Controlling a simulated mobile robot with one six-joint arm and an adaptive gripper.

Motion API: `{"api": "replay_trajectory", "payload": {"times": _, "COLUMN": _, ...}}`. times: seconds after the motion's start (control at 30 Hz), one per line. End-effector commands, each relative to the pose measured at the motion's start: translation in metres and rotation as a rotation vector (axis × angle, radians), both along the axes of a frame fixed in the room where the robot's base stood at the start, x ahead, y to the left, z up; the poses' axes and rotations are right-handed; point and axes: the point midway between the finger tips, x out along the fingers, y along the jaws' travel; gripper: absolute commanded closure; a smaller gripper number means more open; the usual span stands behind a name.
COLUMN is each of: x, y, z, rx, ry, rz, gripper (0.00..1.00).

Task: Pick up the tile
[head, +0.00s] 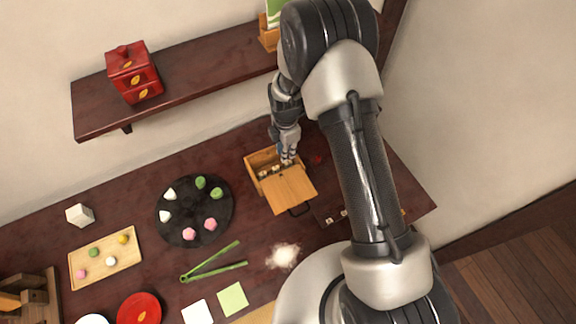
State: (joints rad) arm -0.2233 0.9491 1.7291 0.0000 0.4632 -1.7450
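A wooden box (249,166) stands on the dark counter with its lid (292,190) lying over its front part, so its back part is uncovered. Small pale pieces that look like tiles (264,174) show inside the opening. My gripper (287,160) points down at the right part of the opening, at or just above the pieces. Its fingertips are small and partly merge with the box, so I cannot tell whether they hold a tile. More small pale tiles (331,219) lie to the right of the lid, partly near my arm.
A black round plate (196,211) with sweets, green tongs (212,264) and a wooden tray (104,276) with sweets are to the left. White powder (284,256) lies in front. A shelf (200,88) with a red box (134,73) is above. My arm hides the counter's right part.

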Motion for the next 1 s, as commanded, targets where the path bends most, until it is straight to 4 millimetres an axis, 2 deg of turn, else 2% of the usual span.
{"api": "replay_trajectory", "payload": {"times": 0.03, "x": 0.000, "y": 0.000, "z": -0.010, "rx": -0.001, "ry": 0.002, "rz": -0.001, "gripper": 0.83}}
{"api": "replay_trajectory", "payload": {"times": 0.1, "x": -0.001, "y": 0.000, "z": -0.018, "rx": -0.001, "ry": 0.002, "rz": -0.001, "gripper": 0.83}}
{"api": "replay_trajectory", "payload": {"times": 0.37, "x": 0.001, "y": -0.001, "z": -0.031, "rx": 0.000, "ry": 0.000, "rz": -0.002, "gripper": 0.83}}
{"api": "replay_trajectory", "payload": {"times": 0.67, "x": 0.003, "y": -0.004, "z": -0.073, "rx": 0.000, "ry": 0.001, "rz": -0.002, "gripper": 0.83}}
{"api": "replay_trajectory", "payload": {"times": 0.9, "x": 0.003, "y": -0.004, "z": -0.074, "rx": 0.000, "ry": -0.001, "rz": -0.001, "gripper": 0.83}}
{"api": "replay_trajectory", "payload": {"times": 1.0, "x": 0.003, "y": -0.004, "z": -0.074, "rx": 0.000, "ry": 0.000, "rz": -0.001, "gripper": 0.89}}
